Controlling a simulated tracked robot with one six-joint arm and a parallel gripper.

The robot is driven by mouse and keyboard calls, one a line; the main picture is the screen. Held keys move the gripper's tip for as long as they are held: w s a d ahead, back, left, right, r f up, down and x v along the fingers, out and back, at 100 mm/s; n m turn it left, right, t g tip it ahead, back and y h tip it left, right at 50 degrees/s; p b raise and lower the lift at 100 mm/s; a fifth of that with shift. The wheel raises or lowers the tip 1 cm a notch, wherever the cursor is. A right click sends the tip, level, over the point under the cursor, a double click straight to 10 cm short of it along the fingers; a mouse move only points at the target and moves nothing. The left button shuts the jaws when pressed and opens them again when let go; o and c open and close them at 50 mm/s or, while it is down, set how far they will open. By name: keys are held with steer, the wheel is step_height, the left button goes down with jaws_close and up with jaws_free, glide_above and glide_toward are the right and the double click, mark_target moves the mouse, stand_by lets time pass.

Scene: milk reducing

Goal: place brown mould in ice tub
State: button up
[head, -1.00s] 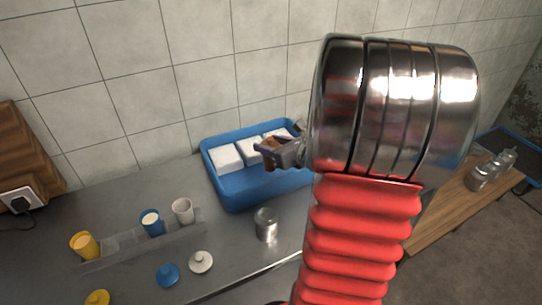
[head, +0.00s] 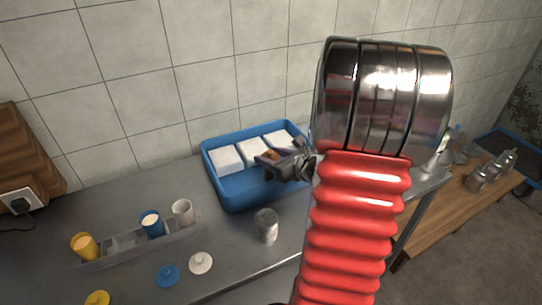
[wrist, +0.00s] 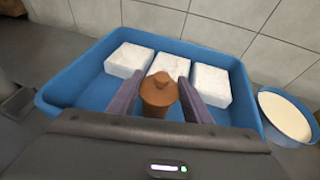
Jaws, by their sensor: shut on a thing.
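The brown mould (wrist: 159,92) is between the two fingers of my gripper (wrist: 156,98) in the wrist view. My gripper is shut on it. In the head view, my gripper (head: 270,160) is over the blue ice tub (head: 236,200), and only a little of the brown mould (head: 271,154) shows. The tub also shows in the wrist view (wrist: 78,84), with white ice blocks (wrist: 211,84) along its far side. The mould appears in front of the middle block. I cannot tell whether it touches the tub floor.
A metal cup (head: 266,226) stands just in front of the tub. A rack (head: 120,248) with yellow, blue and white cups is at the left, with loose lids (head: 200,262) nearby. A tiled wall is behind. A cream-filled round container (wrist: 286,114) stands right of the tub.

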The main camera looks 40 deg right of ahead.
steer(key=shift+f, duration=0.1)
steer(key=o, duration=1.4)
steer(key=shift+s+r, duration=0.25)
steer(key=shift+s, duration=0.1)
steer(key=v, duration=1.1)
steer(key=shift+s, duration=0.1)
